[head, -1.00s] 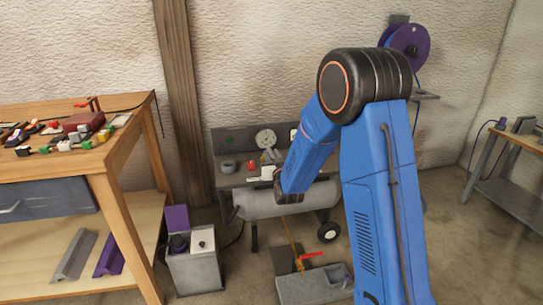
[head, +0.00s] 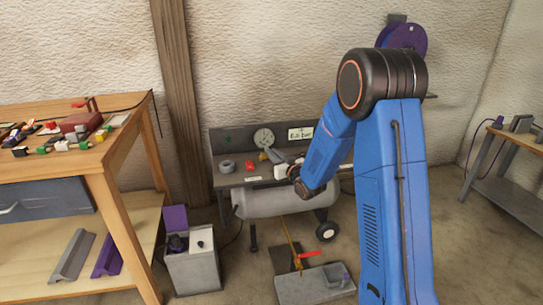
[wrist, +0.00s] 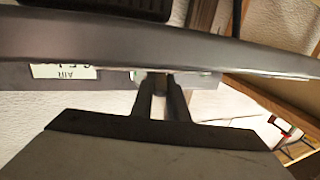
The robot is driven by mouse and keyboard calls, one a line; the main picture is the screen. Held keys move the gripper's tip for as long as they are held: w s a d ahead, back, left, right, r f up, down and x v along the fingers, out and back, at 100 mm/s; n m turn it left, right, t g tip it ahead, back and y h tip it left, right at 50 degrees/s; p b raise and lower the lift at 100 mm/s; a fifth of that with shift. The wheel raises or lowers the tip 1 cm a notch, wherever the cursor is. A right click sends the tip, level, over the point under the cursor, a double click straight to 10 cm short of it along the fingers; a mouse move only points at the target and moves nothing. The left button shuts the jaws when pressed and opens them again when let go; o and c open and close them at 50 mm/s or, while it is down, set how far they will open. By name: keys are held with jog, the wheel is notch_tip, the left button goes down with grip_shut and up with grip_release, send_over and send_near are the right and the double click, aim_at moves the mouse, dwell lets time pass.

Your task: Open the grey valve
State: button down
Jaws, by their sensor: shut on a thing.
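My gripper (wrist: 162,100) shows in the wrist view with its two dark fingers close together. They are shut on a thin part of what looks like the grey valve, whose pale grey piece (wrist: 200,79) shows just beyond the fingertips. Much of the valve is hidden by the fingers and a dark curved edge. In the head view my arm reaches over the grey tank to the bench panel, and its dark wrist covers the place where the gripper meets the valve. How far the valve is turned cannot be told.
The grey tank (head: 262,203) lies under the panel with its round gauge (head: 264,138) and a white sign (head: 300,133). A wooden workbench (head: 128,150) stands at left.

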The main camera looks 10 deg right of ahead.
jog(key=shift+w+d+n+g+y, duration=0.15)
jog(key=shift+d+n+g+y, duration=0.2)
jog(key=shift+n+y, duration=0.35)
jog(key=shift+w+d+n+g+y, duration=0.15)
jog(key=shift+n+g+y, duration=0.25)
jog(key=shift+y, duration=0.5)
jog(key=shift+d+n+y, duration=0.1)
jog(key=shift+n+y, duration=0.2)
jog(key=shift+y, duration=0.1)
jog(key=c, duration=1.7)
grip_release()
jog(key=v, duration=1.7)
jog(key=shift+s+d+r, duration=0.1)
jog(key=shift+d+r, duration=0.1)
